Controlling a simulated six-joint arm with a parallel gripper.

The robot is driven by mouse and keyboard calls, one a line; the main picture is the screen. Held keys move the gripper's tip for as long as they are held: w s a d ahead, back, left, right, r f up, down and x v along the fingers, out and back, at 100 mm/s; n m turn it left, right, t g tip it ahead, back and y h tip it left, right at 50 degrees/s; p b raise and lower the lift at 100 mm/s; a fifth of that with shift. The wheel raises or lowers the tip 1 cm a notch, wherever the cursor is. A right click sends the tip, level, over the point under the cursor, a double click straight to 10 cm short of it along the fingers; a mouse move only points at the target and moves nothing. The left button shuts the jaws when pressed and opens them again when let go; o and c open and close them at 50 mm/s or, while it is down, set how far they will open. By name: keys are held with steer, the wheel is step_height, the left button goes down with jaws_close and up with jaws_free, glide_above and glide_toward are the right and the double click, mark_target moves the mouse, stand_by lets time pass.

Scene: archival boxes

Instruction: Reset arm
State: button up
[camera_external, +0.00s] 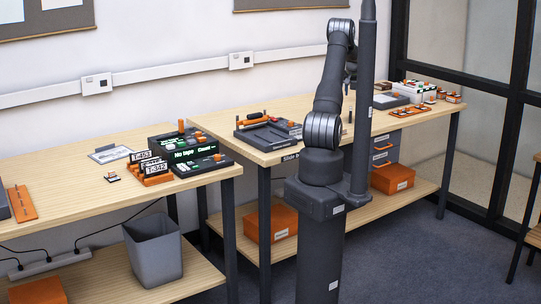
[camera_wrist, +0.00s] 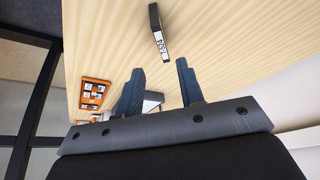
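My gripper (camera_wrist: 160,66) shows in the wrist view with its two dark fingers spread apart. Nothing is held between the fingertips; bare wood tabletop shows there. In the external view my arm stands folded upright over the right-hand table (camera_external: 222,119), and the gripper is mostly hidden behind my arm and column. A black block with a white label (camera_wrist: 160,40) sits on the tabletop beyond the fingertips in the wrist view, apart from them. A grey-white box (camera_wrist: 153,100) shows partly behind the fingers.
An orange tray with small white-labelled pieces (camera_wrist: 95,93) lies left of the fingers; it shows in the external view too (camera_external: 410,111). A dark tray (camera_external: 266,136) sits at the table's left end. Glass panels (camera_external: 455,45) border the right.

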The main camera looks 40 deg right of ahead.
mark_target(351, 110)
steer(key=x, duration=1.2)
steer(key=shift+r, duration=1.2)
